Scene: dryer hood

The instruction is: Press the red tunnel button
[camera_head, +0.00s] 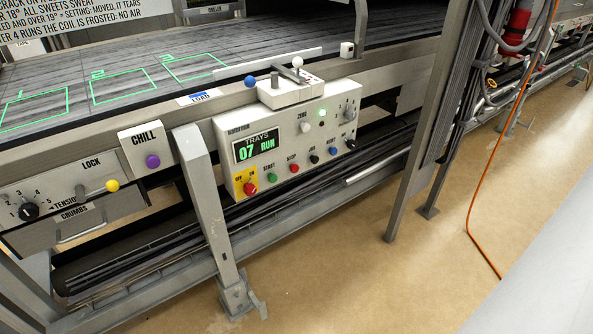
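A white control panel (311,142) is fixed to the front of the conveyor frame, tilted in the picture. Its lower row holds a small red button (293,168), between a green button (272,178) on the left and a black button (314,160) on the right. A red rotary knob (250,188) sits on a yellow plate at the panel's lower left corner. A display (256,146) on the panel reads "TRAYS 07 RUN". A green lamp (320,113) is lit above. My gripper is not in view, and nothing covers the red button.
A grey leg (208,205) stands in front of the panel's left edge. A small lever box (291,90) sits above the panel. A purple CHILL button (153,161) is to the left. A grey post (425,120) and an orange cable (473,200) are to the right. The floor (340,270) in front is bare.

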